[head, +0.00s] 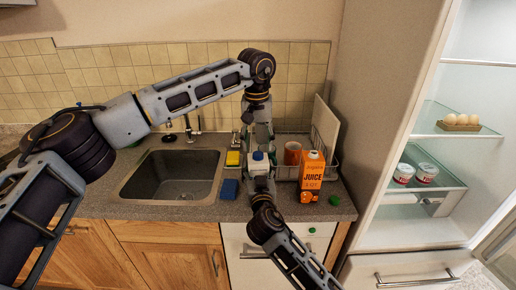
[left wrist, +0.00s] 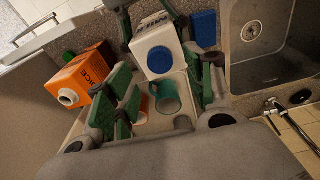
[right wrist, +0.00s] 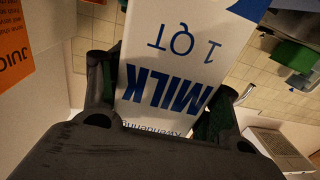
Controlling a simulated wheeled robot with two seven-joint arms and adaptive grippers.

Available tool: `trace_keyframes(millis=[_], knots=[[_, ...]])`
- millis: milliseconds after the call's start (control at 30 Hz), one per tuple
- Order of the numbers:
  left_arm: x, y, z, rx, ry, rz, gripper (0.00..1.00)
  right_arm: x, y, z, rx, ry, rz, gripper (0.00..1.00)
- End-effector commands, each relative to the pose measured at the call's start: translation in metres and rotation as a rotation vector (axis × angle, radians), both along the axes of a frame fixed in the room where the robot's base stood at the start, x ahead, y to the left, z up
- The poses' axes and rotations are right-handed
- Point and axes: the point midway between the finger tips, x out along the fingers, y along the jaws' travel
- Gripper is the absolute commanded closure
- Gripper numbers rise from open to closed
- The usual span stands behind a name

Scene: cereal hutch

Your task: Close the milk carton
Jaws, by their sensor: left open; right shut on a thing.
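The white milk carton (head: 259,170) with blue lettering stands near the counter's front, right of the sink. A round blue cap (head: 258,156) shows at its top spout; I cannot tell how tightly it sits. The left wrist view shows the carton (left wrist: 152,32) and cap (left wrist: 159,60) close up. My left gripper (head: 259,139) is open and empty, just above the carton, its green-padded fingers (left wrist: 158,68) spread either side of the cap in the left wrist view. My right gripper (head: 260,186) is shut on the carton's lower body; its fingers (right wrist: 160,95) flank the carton in the right wrist view.
An orange juice carton (head: 312,180) stands close on the right, beside a dish rack (head: 334,170). A blue sponge (head: 229,189) and a yellow one (head: 233,158) lie at the left, beside the sink (head: 172,180). An open fridge (head: 412,232) stands far right.

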Motion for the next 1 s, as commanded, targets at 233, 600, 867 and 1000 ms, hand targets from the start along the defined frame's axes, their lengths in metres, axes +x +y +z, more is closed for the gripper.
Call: trace_keyframes(millis=[233,600,867,1000], knots=[[-0.004,0.000,0.039,0.000,-0.003,0.000,0.46,0.000,0.000,-0.001,0.000,0.002,0.000,1.00],[-0.008,0.001,0.076,0.001,0.000,0.000,0.46,0.000,0.000,-0.001,0.000,0.002,0.000,1.00],[-0.008,0.001,0.080,0.000,0.000,-0.001,0.46,0.000,0.000,-0.001,0.000,0.002,0.000,1.00],[-0.008,0.001,0.080,0.000,0.000,-0.001,0.46,0.000,0.000,-0.001,0.000,0.002,0.000,0.37]])
